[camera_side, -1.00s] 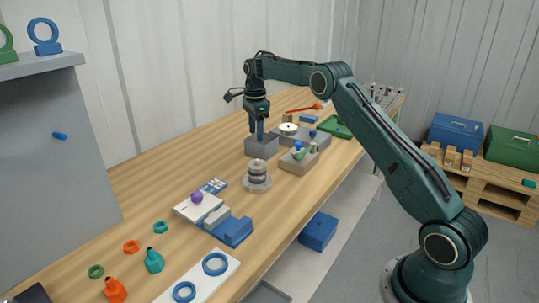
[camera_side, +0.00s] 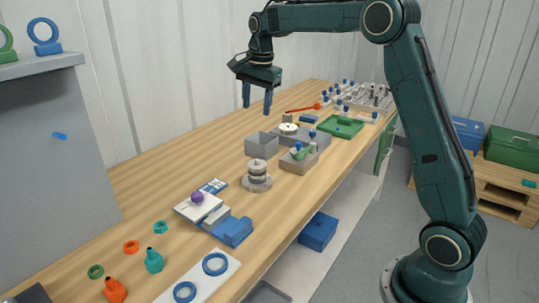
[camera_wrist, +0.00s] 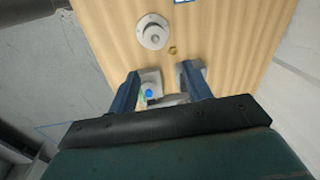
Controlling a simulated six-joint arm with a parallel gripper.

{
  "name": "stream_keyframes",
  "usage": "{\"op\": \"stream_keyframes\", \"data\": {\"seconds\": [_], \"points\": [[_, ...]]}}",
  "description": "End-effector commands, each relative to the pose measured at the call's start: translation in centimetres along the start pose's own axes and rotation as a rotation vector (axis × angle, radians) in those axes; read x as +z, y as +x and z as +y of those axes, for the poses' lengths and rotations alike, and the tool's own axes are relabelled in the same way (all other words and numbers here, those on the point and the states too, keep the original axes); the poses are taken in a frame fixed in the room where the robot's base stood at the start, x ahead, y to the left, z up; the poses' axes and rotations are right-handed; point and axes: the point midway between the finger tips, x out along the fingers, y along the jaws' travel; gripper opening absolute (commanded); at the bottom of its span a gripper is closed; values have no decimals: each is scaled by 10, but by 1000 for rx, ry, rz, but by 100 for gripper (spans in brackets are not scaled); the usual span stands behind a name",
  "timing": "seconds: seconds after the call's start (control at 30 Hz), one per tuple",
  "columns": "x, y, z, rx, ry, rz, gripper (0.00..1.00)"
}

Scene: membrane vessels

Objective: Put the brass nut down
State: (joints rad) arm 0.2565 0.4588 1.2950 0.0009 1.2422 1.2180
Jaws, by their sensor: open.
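A small brass-coloured piece, which looks like the brass nut (camera_wrist: 172,50), lies on bare wood in the wrist view, close to the stack of discs. I cannot make it out in the side view. My gripper (camera_side: 256,109) is raised well above the bench, over the grey open box (camera_side: 262,146). Its two fingers point down and stand wide apart with nothing between them. In the wrist view, my gripper (camera_wrist: 158,70) is also open and empty, and the nut shows beyond the fingertips, apart from them.
A stack of discs on a round base (camera_side: 257,177) stands in front of the box. A grey tray (camera_side: 298,166) with blue and green pieces is beside the box. A green tray (camera_side: 340,127) lies farther back. The wooden bench (camera_side: 190,160) left of the box is clear.

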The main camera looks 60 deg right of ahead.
Motion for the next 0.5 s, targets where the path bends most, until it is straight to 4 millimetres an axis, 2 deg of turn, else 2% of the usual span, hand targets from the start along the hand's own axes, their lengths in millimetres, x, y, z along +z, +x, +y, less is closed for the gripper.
{"op": "stream_keyframes", "data": {"seconds": [0.03,0.2,0.5], "points": [[9,-12,9,-14,-50,4,49],[34,-40,38,-53,-221,17,49],[76,-75,99,-118,-521,52,49]]}}
